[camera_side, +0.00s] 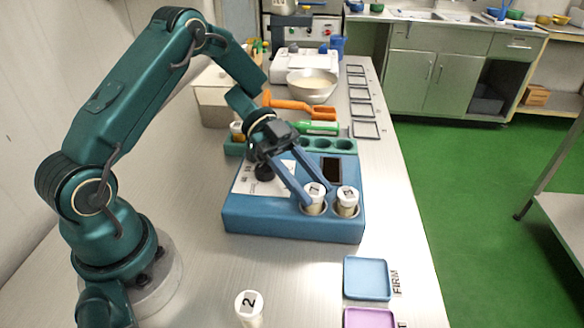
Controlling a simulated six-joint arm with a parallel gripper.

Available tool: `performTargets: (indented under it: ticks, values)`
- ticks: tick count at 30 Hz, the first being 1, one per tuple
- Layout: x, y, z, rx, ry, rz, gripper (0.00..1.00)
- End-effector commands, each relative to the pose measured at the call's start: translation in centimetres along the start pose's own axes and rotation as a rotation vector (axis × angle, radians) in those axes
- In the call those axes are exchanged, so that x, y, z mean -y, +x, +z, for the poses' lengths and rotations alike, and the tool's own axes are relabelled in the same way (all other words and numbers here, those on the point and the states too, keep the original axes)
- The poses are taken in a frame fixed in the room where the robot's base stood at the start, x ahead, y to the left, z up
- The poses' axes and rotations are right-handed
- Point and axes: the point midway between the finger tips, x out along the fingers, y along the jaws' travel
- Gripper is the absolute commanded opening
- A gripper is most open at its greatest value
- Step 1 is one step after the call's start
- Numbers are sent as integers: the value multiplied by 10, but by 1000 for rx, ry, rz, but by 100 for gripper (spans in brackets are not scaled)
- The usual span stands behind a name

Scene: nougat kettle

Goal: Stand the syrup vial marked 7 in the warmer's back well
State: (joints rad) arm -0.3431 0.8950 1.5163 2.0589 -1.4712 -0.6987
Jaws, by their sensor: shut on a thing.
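A white-capped vial (315,190) with a dark mark on its cap is at the left well of the blue warmer (290,228). My gripper (319,195) is shut on this vial, its two blue fingers reaching down to it from the upper left. The vial is upright and its lower end is hidden, at or in the well. A second white-capped vial (347,198) stands upright in the well to the right. The marks on both caps are too small to read surely.
A vial marked 2 (249,304) stands at the front. A blue tray (367,280) by the word FIRM and a purple tray (369,318) lie front right. Behind the warmer are a green rack (345,146), an orange tool (300,107) and a white bowl (312,86).

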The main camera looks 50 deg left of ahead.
Motion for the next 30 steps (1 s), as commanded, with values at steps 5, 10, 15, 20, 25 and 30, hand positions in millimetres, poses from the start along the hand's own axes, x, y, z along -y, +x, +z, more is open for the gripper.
performTargets:
  ticks: [5, 10, 15, 20, 25, 30]
  values:
    - [0, 0, 1, 0, 1, 0, 55]
    - [0, 0, 1, 0, 0, 0, 55]
    - [1, -6, 1, -1, 1, -3, 55]
    - [1, -19, 1, -1, 2, -3, 55]
    - [1, -32, 1, 0, 1, -3, 55]
    - [1, -45, 1, -1, 1, -3, 55]
